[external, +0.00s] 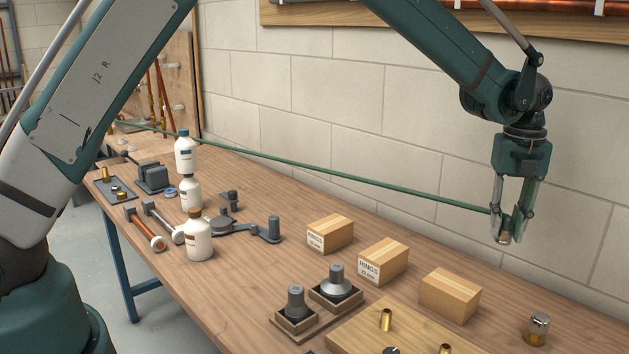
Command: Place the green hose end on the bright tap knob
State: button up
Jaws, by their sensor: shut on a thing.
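My gripper (507,236) is at the upper right, pointing down, shut on the end of the green hose. The green hose (330,173) stretches taut from the far left end of the bench to my gripper. A small brass-coloured piece shows between the fingertips; most of the hose end is hidden by the fingers.
Cardboard boxes (449,296) stand below and left of my gripper. A wooden board (350,336) with brass fittings (386,320) lies at the front. Grey cones sit in trays (347,303). White bottles (198,238) stand farther left. A block wall (400,130) runs behind the bench.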

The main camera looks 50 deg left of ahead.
jog(key=s+d+m, duration=0.1)
jog(key=s+d, duration=0.2)
jog(key=d, duration=0.4)
jog(key=s+d+r, duration=0.1)
jog(key=s+d, duration=0.3)
jog(key=d, duration=0.3)
jog(key=shift+d+m, duration=0.2)
jog(key=shift+m, duration=0.2)
jog(key=shift+s+f, duration=0.1)
send_over(541, 317)
jog(key=shift+f+p, duration=0.35)
jog(key=shift+f, duration=2.65)
jog(key=shift+f, duration=1.9)
jog(key=shift+f, duration=0.2)
jog(key=o, duration=0.9)
jog(key=shift+r, duration=0.1)
